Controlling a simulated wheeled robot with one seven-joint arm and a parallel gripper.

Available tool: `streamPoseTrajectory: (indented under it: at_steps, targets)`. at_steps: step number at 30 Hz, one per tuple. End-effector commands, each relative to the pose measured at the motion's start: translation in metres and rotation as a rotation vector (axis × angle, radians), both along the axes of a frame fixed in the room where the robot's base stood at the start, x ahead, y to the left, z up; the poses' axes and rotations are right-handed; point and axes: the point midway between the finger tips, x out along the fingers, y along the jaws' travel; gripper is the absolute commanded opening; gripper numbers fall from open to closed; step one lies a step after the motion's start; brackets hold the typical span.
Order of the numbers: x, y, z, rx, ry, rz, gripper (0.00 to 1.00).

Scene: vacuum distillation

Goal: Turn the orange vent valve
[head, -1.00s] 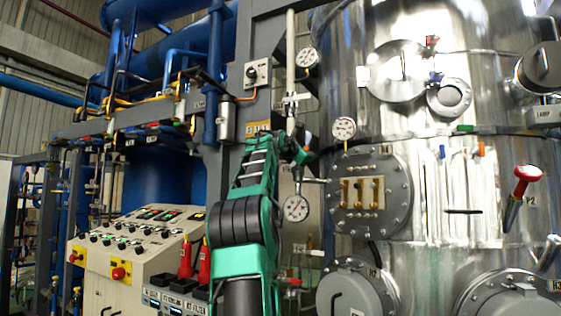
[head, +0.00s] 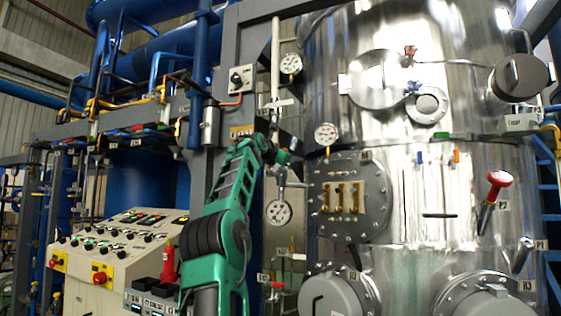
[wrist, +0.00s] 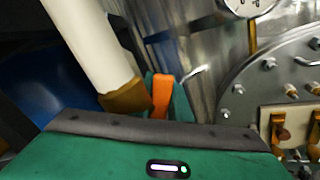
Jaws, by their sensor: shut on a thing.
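The orange vent valve handle (wrist: 161,94) shows in the wrist view as a short upright orange bar beside the brown lower end of a white pipe. My gripper's green fingers (wrist: 172,98) are shut on it, one showing behind and to its right. In the head view my gripper (head: 284,157) is at the lower part of the white vertical pipe (head: 275,60), left of the steel tank (head: 440,200). The handle is hidden there behind my gripper.
A pressure gauge (head: 278,213) hangs just below my gripper, and another gauge (head: 326,134) is to its right. A bolted flange (head: 378,195) is on the tank. A control panel (head: 110,250) stands at lower left.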

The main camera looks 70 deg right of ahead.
Motion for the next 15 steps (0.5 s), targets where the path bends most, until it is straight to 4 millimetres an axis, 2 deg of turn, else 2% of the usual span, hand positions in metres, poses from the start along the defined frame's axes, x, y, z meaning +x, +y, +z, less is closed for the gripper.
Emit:
streamPoseTrajectory:
  at_steps: [1,2,3,4,15]
  targets:
    - [0.0021,0.0021,0.0046,-0.010,-0.003,0.006,0.00]
    - [0.0021,0.0021,0.0046,-0.010,-0.003,0.006,0.24]
    - [0.0019,0.0020,0.0045,-0.010,-0.003,0.005,0.34]
    - [0.0017,0.0018,0.0042,-0.009,-0.003,0.005,0.36]
    - [0.0013,0.0028,0.0021,-0.004,-0.002,0.003,0.36]
